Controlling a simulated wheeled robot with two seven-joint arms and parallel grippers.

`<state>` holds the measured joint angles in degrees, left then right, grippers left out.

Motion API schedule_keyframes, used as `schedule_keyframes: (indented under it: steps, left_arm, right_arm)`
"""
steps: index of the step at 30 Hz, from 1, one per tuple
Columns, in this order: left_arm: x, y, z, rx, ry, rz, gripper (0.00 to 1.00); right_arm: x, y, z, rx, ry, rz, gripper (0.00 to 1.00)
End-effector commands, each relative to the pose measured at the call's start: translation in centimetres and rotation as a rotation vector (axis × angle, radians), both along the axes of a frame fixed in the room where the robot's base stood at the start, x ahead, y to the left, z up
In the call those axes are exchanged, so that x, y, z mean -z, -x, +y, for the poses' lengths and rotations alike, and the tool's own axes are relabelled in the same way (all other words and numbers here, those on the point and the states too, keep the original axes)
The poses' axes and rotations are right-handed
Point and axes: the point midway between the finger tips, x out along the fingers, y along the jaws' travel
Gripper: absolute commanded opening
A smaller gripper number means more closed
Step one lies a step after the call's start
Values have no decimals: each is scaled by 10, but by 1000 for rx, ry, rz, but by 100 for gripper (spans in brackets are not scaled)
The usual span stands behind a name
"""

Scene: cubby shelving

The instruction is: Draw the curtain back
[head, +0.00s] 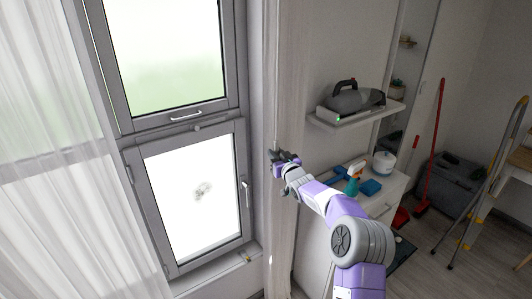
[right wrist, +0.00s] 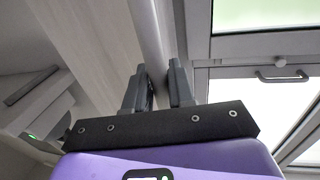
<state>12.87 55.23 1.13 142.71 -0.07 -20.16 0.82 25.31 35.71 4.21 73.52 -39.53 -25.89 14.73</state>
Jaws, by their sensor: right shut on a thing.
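A sheer white curtain (head: 45,190) hangs over the left part of the window in the head view. A narrow pale curtain (head: 285,90) hangs bunched at the window's right side. It also shows as pale folds in the right wrist view (right wrist: 95,45). My right gripper (head: 277,156) is at the edge of this right curtain, at mid-height, shut on it. In the right wrist view, the two dark fingers (right wrist: 160,85) stand close together with a pale strip between them. The exact grip is partly hidden. My left gripper is not in view.
The grey-framed window (head: 198,195) is shut, with a handle on its right. A wall shelf (head: 355,115) holds a grey appliance (head: 355,100). Below, a white cabinet (head: 385,195) bears a spray bottle (head: 354,178) and a white pot (head: 384,164). A ladder (head: 492,180) stands far right.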

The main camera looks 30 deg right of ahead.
Motion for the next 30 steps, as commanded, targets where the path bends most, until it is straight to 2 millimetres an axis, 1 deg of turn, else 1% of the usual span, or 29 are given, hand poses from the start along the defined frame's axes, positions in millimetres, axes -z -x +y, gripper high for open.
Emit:
schedule_keyframes:
  steps: [1, 6, 12, 22, 23, 24, 26, 30]
  left_arm:
    - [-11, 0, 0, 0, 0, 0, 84]
    - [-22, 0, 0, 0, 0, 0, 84]
    - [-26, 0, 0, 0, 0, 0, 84]
    - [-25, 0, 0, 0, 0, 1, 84]
    - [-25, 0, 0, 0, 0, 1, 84]
    - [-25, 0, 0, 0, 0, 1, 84]
    - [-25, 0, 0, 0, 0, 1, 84]
    - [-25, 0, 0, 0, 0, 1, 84]
  right_arm:
    - [-3, 0, -8, 3, -1, 3, 0]
    - [-2, -2, -24, 2, 0, 1, 0]
    - [-1, -3, -30, -1, 1, -1, 0]
    - [0, -3, -29, -2, 2, -3, 0]
    - [0, -3, -29, -2, 2, -4, 27]
    - [-1, -3, -29, -2, 2, -4, 33]
    - [-1, -3, -29, -2, 1, -3, 42]
    - [0, -3, -29, -2, 1, -3, 42]
